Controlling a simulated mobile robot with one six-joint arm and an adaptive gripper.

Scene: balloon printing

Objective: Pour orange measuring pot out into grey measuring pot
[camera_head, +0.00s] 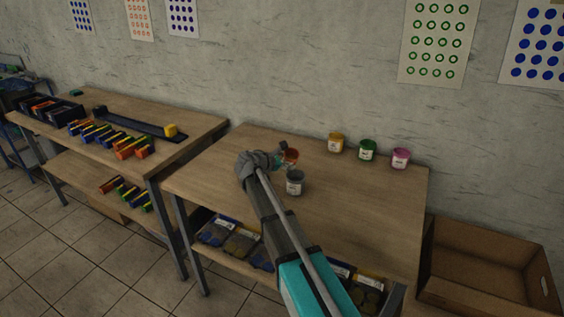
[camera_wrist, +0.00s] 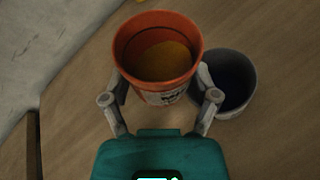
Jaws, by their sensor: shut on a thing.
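The orange measuring pot (camera_wrist: 158,88) is between the two fingers of my gripper (camera_wrist: 161,97) in the wrist view. It has a white label and holds yellow-orange contents. In the head view the orange pot (camera_head: 291,155) shows beyond the wrist, tilted, just above and behind the grey pot. The grey measuring pot (camera_head: 295,184) stands upright on the table in the head view. In the wrist view the grey pot (camera_wrist: 246,97) is to the right of the orange pot and partly hidden by it and a finger; its inside looks dark.
Yellow (camera_head: 336,143), green (camera_head: 367,150) and pink (camera_head: 400,158) pots stand at the back of the table (camera_head: 365,205). A left table (camera_head: 205,122) holds several coloured blocks. A cardboard box (camera_head: 485,262) is at the right. The table's right front is clear.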

